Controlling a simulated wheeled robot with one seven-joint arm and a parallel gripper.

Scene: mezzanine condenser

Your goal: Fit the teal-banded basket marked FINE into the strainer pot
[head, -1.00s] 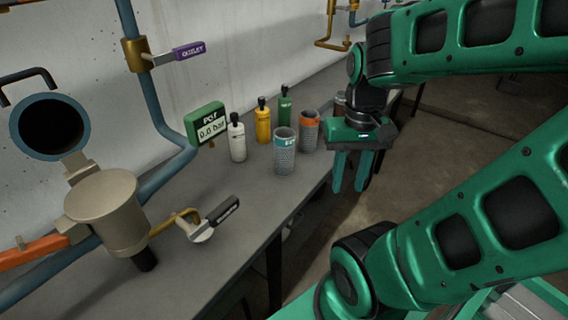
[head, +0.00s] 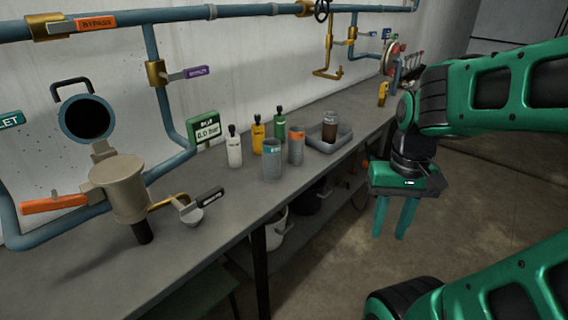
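The teal-banded basket (head: 271,162) stands upright on the bench, a grey mesh cylinder with a teal band at its top; its lettering is too small to read. The strainer pot (head: 122,190) is the beige pot on the pipework at the left. Its round lid (head: 87,118) is swung up behind it, showing a dark inner face. The inside of the pot is not visible from here. My gripper (head: 392,232) hangs fingers down, right of the bench edge and well right of the basket. Its two green fingers are apart with nothing between them.
An orange-banded basket (head: 296,147) stands right behind the teal one. White (head: 234,150), yellow (head: 258,136) and green (head: 279,122) bottles stand close behind. A grey tray (head: 343,135) holds a dark jar (head: 329,128). A drain valve handle (head: 208,197) projects between pot and baskets.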

